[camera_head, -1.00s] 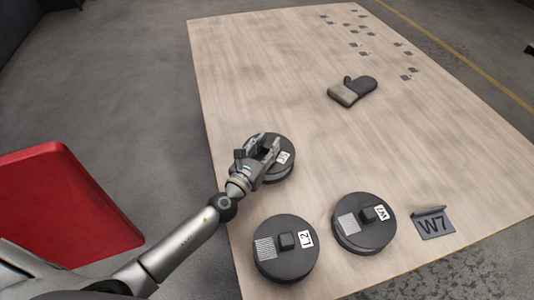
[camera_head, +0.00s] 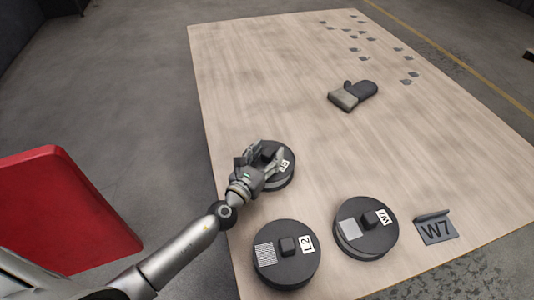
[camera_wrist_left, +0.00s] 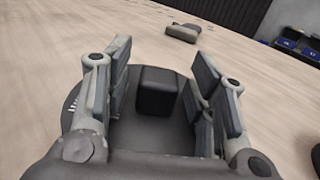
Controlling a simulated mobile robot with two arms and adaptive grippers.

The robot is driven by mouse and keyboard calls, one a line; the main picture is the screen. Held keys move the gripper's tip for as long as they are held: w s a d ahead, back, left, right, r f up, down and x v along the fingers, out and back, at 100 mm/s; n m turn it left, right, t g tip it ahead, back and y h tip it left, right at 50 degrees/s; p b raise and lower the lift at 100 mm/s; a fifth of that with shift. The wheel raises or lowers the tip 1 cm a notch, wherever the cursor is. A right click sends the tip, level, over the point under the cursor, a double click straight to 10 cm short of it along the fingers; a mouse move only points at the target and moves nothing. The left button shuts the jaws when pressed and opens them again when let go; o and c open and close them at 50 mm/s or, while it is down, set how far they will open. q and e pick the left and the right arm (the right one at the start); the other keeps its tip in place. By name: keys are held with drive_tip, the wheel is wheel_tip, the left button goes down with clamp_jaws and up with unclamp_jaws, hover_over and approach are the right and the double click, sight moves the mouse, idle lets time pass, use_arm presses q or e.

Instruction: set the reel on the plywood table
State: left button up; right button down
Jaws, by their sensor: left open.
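A round black reel (camera_head: 283,178) with a square knob and a white label lies flat on the plywood table (camera_head: 300,120), near its left edge. My left gripper (camera_head: 266,157) is over this reel, partly hiding it. In the left wrist view, its open fingers (camera_wrist_left: 160,95) stand on either side of the black knob (camera_wrist_left: 157,90), with a gap on each side. The reel's dark disc (camera_wrist_left: 150,133) shows below the knob. My right gripper is not in view.
The table's middle is clear.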

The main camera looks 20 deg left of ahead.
use_arm(q)
drive_tip(key=shift+r, duration=0.1)
drive_tip(key=shift+r, duration=0.1)
drive_tip(key=s, duration=0.3)
drive_tip(key=s+a, duration=0.1)
drive_tip(key=s, duration=0.3)
drive_tip(key=shift+s+a, duration=0.2)
